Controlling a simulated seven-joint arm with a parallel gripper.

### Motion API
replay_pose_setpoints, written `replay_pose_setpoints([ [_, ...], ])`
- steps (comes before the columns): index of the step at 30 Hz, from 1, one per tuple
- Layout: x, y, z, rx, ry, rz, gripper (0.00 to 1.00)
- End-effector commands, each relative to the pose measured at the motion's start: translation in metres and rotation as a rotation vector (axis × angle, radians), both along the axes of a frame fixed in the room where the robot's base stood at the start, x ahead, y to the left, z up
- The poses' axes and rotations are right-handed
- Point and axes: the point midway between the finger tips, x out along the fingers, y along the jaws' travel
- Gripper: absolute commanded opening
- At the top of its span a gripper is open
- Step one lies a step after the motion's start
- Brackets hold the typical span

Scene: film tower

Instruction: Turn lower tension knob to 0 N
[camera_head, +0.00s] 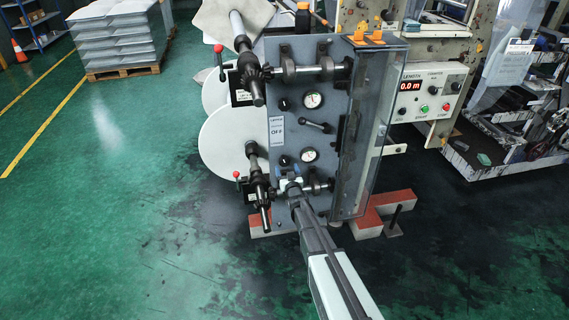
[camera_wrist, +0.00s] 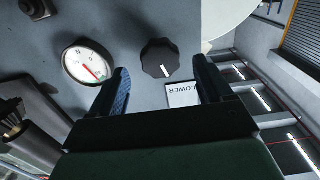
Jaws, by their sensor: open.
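The lower tension knob (camera_wrist: 160,58) is black and faceted, with a white pointer line toward the lower right of the wrist view. Below it there, a white label (camera_wrist: 183,97) reads LOWER upside down. My gripper (camera_wrist: 161,66) is open, its two blue fingers apart, one on either side of the knob in that picture. I see no contact with the knob. The lower gauge (camera_wrist: 90,62), white with a red needle, lies left of the knob.
The grey panel (camera_head: 296,51) also carries an upper gauge (camera_head: 313,99), an upper knob (camera_head: 284,103) and a lever (camera_head: 315,126). A lower roller shaft (camera_head: 258,185) sticks out left of my gripper. A clear guard (camera_head: 372,130) stands to the right.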

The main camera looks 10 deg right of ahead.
Motion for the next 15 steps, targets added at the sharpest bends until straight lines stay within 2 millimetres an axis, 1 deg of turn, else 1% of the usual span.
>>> replay_pose_setpoints([
  [1, 0.013, 0.0, -0.001, 0.0, -0.001, 0.0, 0.79],
  [6, 0.04, 0.0, -0.001, 0.0, 0.0, 0.0, 0.79],
  [10, 0.053, 0.0, -0.001, 0.0, 0.001, 0.0, 0.79],
  [15, 0.057, 0.0, 0.0, 0.0, 0.001, 0.0, 0.79],
])
